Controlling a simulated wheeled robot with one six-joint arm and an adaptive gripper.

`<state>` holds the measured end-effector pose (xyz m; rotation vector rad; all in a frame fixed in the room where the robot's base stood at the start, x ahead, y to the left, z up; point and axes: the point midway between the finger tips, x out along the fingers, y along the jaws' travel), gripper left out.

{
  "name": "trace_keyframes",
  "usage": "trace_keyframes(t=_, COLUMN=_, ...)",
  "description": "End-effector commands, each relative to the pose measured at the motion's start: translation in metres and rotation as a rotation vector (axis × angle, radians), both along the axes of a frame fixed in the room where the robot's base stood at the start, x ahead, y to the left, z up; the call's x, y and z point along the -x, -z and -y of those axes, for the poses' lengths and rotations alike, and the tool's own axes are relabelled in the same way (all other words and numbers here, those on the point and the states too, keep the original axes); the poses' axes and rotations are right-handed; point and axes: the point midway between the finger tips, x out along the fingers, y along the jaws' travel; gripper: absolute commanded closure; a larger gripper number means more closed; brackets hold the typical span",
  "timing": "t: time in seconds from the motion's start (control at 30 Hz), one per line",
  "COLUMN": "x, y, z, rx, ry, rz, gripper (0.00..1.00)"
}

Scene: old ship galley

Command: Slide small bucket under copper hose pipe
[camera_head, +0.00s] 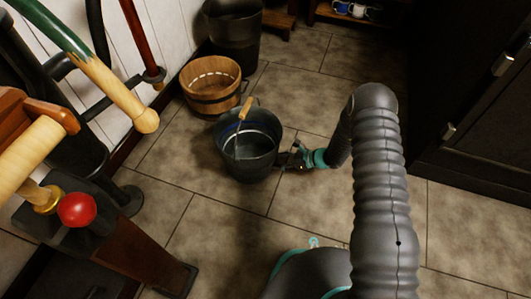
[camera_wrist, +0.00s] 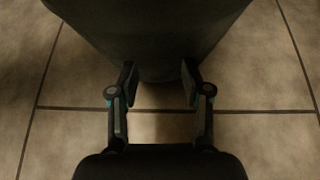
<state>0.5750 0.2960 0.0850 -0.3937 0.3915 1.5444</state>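The small bucket (camera_head: 262,165), dark metal with a wooden grip on its handle, stands upright on the tiled floor in the head view. Its dark lower wall (camera_wrist: 155,45) fills the top of the wrist view. My gripper (camera_head: 291,158) is low at the bucket's right side. In the wrist view my gripper (camera_wrist: 160,80) has its two fingers well apart, facing the wall with nothing between them; I cannot tell whether they touch it. A reddish-brown pipe (camera_head: 140,40) by the left wall, ending in a fitting, may be the copper hose pipe.
A wooden tub (camera_head: 211,90) stands behind and left of the bucket, with a larger dark bin (camera_head: 233,35) behind it. Machinery with a red knob (camera_head: 77,210) and wooden handles is at left. A dark cabinet (camera_head: 475,110) is at right. Floor left of the bucket is clear.

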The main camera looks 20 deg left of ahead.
Motion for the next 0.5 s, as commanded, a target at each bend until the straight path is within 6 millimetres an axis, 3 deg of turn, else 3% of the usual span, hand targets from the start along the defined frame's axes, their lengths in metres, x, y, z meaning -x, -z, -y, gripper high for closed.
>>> trace_keyframes(t=0.5, x=-0.0002, y=-0.0001, z=-0.0082, rx=-0.001, ry=-0.002, rz=0.002, gripper=0.54)
